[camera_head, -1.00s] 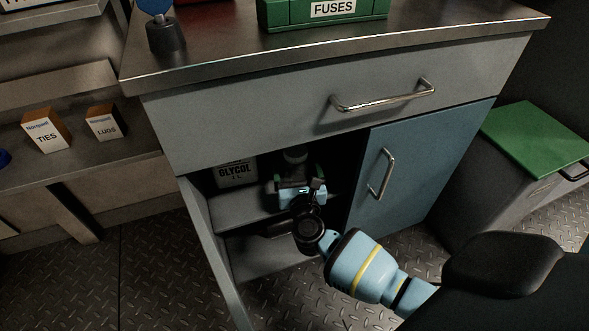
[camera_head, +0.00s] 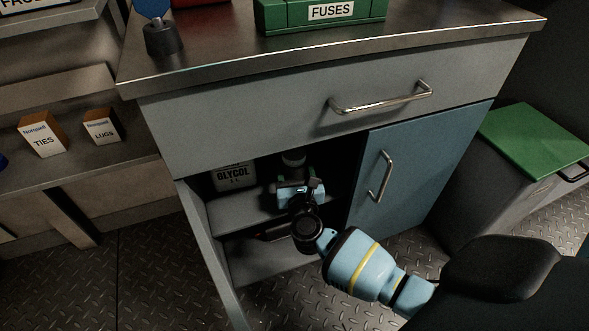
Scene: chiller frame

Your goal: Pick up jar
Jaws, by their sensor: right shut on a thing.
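The jar (camera_head: 293,160) stands in the dark open left bay of the cabinet, on its upper shelf. Only its dark upper part shows; my gripper hides the rest. My right gripper (camera_head: 299,179) reaches into the bay from the lower right and is shut on the jar. The shade inside makes the fingers hard to make out. My left gripper is not in view.
A white GLYCOL container (camera_head: 235,175) stands left of the jar on the shelf (camera_head: 235,208). A drawer with a handle (camera_head: 381,98) is above. A shut blue door (camera_head: 425,165) is on the right. A green-lidded bin (camera_head: 535,140) stands farther right.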

